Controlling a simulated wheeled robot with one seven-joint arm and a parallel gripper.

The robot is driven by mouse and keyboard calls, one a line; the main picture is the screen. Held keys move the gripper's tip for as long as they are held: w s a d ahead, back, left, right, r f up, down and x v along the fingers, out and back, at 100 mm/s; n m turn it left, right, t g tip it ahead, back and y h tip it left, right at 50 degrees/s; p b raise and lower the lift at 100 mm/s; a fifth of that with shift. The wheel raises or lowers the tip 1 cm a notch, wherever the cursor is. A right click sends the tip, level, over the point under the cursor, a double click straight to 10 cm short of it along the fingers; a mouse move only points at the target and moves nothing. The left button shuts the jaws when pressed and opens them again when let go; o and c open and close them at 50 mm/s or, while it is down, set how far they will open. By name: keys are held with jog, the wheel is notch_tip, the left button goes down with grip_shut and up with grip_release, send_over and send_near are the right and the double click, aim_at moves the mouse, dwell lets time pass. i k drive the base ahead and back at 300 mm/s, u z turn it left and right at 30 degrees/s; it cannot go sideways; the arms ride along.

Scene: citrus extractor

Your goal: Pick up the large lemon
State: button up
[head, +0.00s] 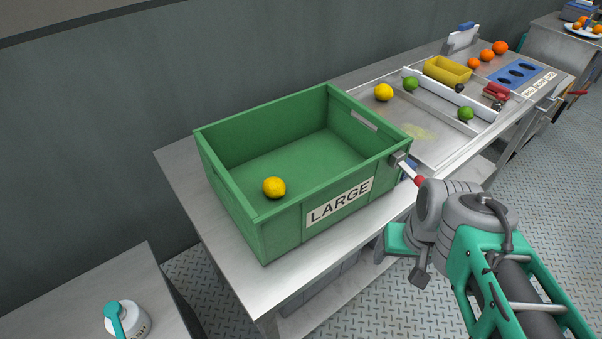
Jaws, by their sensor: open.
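Two yellow lemons are in view. One lemon (384,92) rests on the metal worktop beyond the crate, left of a lime. The other lemon (274,187) lies in the green crate (285,225), near its front wall. The crate's label reads LARGE. I cannot tell for certain from their apparent sizes which lemon is larger, as they lie at different distances. My gripper (401,164) is at the crate's right front corner, open and apart from both lemons. My wrist hides part of it, and I cannot tell whether it touches the crate.
Limes (410,83) and (465,113) lie either side of a white rail (450,92). A yellow tray (447,72), a red tool (496,91), a blue holed plate (515,74) and several oranges (487,56) are farther back. The crate's high walls stand beside my gripper.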

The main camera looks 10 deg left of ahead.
aim_at(383, 92)
jog(key=z, duration=2)
jog(key=i, duration=1.5)
jog(key=u, duration=3.6)
jog(key=i, duration=0.5)
